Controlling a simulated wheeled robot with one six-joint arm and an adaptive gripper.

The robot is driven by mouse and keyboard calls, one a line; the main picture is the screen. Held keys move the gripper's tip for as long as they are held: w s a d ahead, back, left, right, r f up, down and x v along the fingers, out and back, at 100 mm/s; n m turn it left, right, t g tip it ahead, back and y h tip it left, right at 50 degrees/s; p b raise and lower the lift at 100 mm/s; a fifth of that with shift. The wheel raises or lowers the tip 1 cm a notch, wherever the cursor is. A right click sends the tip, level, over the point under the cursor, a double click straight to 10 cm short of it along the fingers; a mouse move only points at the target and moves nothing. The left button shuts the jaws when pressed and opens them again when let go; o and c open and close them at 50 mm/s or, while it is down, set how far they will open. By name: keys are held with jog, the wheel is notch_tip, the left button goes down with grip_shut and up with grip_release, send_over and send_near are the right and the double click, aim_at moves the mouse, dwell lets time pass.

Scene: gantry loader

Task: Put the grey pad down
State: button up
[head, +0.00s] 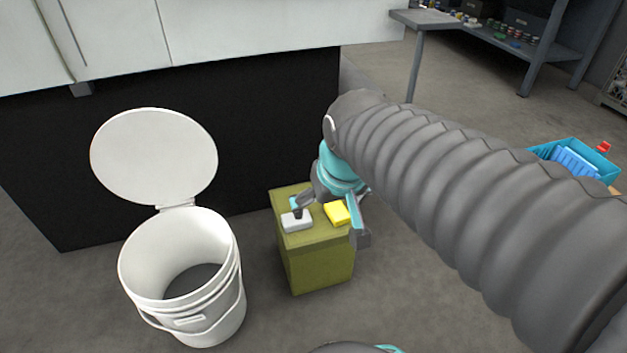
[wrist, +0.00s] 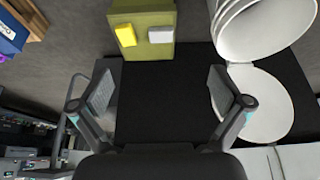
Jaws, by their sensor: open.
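The grey pad (head: 296,221) is a small pale block lying on top of an olive-green box (head: 318,268), near its front left edge. In the wrist view the pad (wrist: 161,34) lies flat beside a yellow pad (wrist: 125,35), beyond my fingertips and apart from them. My gripper (head: 330,222) is over the box, and one dark fingertip overlaps the grey pad in the head view. In the wrist view my gripper (wrist: 159,92) has its fingers wide apart with nothing between them.
A white bucket (head: 190,318) with its lid raised stands left of the box. A dark panel under a white cabinet (head: 250,25) is behind. A blue crate (head: 607,167) is at the right. Open floor lies in front of the box.

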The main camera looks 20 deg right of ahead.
jog(key=s+t, duration=0.1)
jog(key=s, duration=0.5)
jog(key=shift+f, duration=0.15)
notch_tip(320, 180, up, 4)
jog(key=p, duration=0.4)
jog(key=shift+c, duration=0.3)
dwell(0.4)
